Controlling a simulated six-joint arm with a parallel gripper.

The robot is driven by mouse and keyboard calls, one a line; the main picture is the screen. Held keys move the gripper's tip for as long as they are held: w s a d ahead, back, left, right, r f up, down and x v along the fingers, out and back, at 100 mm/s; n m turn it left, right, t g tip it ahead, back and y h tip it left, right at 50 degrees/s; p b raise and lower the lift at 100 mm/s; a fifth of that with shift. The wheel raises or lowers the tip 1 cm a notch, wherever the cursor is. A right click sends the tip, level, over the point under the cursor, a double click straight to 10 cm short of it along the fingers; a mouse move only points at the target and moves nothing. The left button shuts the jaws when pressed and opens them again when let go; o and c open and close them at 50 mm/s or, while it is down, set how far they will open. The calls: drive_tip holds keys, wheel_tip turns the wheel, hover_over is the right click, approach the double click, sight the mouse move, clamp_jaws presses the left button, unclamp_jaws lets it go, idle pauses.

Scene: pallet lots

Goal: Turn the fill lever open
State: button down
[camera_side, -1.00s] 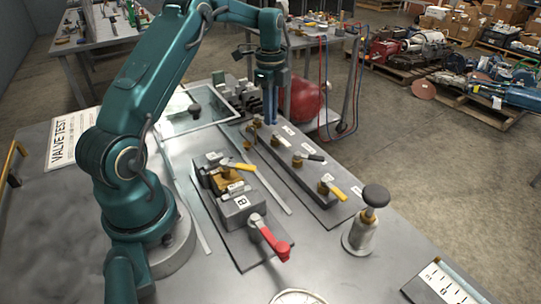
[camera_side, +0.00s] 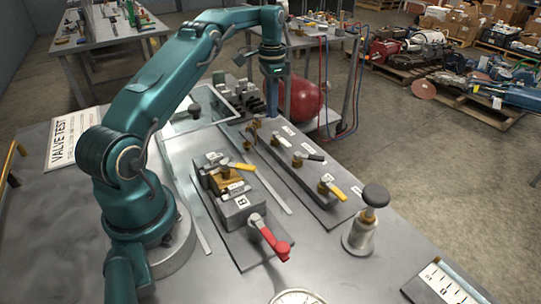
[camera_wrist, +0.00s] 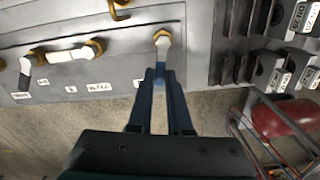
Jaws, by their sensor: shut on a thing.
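A long manifold block (camera_side: 290,163) lies along the bench, with several brass-based valves and small labels I cannot read clearly. At its far end, a lever with a blue handle (camera_wrist: 160,76) and pale stem sits on a brass nut in the wrist view. My gripper (camera_wrist: 160,72) is shut on this blue handle, one finger on each side. The handle points away from the block, toward the bench edge. In the side view my gripper (camera_side: 272,112) is at the block's far end and hides most of this lever.
The same block carries a black lever (camera_side: 315,157) and a yellow lever (camera_side: 336,191). A block with a red lever (camera_side: 270,238) stands nearer. A dark-knobbed post (camera_side: 372,205) stands at the right. A red tank (camera_side: 300,97) sits beyond the bench edge.

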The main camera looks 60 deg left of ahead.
drive_tip(key=shift+a+n, duration=0.4)
drive_tip(key=shift+n, duration=0.8)
drive_tip(key=c, duration=0.8)
unclamp_jaws()
drive_tip(key=shift+c, duration=0.2)
